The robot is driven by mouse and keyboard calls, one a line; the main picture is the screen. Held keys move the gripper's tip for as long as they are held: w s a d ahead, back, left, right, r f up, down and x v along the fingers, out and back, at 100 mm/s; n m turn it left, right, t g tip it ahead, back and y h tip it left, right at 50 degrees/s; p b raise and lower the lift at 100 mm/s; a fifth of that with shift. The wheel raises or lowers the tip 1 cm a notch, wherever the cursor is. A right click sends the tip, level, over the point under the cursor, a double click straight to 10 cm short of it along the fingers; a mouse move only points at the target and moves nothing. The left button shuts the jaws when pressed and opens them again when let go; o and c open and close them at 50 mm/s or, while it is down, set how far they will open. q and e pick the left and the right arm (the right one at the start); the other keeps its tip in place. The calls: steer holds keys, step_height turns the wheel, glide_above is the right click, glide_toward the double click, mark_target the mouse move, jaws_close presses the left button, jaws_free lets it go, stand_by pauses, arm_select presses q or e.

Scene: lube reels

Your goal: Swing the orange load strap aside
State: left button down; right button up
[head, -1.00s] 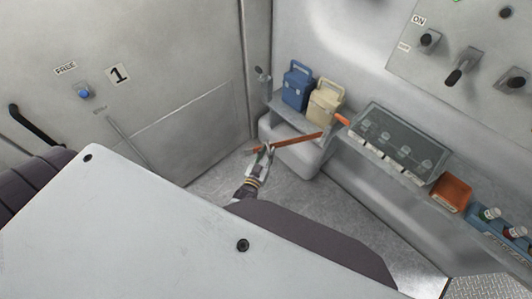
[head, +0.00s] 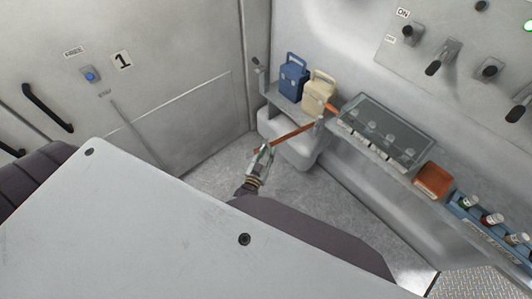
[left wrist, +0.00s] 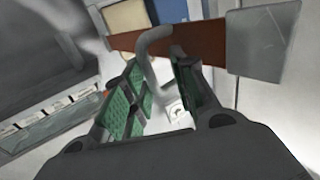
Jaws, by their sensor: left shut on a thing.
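The orange load strap (head: 295,134) runs from the shelf edge near the cream box down to the left, across the front of the shelf. In the left wrist view the strap (left wrist: 215,34) is a brown-orange band with a grey plate (left wrist: 264,38) and a curved grey handle (left wrist: 153,62). My left gripper (head: 265,152) is at the strap's lower left end. In the left wrist view its green-padded fingers (left wrist: 158,82) are on either side of the handle, shut on it; the exact contact is partly hidden. My right gripper is not in view.
A blue box (head: 292,78) and a cream box (head: 318,91) stand on the shelf behind the strap. A clear-lidded case (head: 385,130), an orange bin (head: 433,180) and a bottle rack (head: 485,220) line the right wall. The floor below the strap is clear.

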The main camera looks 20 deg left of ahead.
arm_select(q)
steer(key=shift+w+d+r+h, duration=0.15)
steer(key=shift+w+d+r, duration=0.05)
steer(key=shift+d, duration=0.3)
steer(key=shift+w+d+r+h, duration=0.15)
steer(key=shift+w+d, duration=0.05)
steer(key=shift+d, duration=0.3)
steer(key=c, duration=1.6)
jaws_free()
steer(key=o, duration=0.5)
steer(key=shift+w+d+f, duration=0.15)
steer(key=shift+w, duration=0.15)
steer(key=shift+c, duration=0.2)
steer(key=shift+s, duration=0.1)
steer(key=shift+c, duration=0.8)
steer(key=shift+s, duration=0.1)
steer(key=shift+c, duration=0.2)
steer(key=shift+s, duration=0.3)
steer(key=shift+c, duration=0.9)
steer(key=shift+s, duration=1)
steer(key=shift+s+a+f, duration=0.1)
steer(key=shift+s, duration=2.3)
steer(key=shift+s+a+f, duration=0.1)
steer(key=shift+s, duration=2.3)
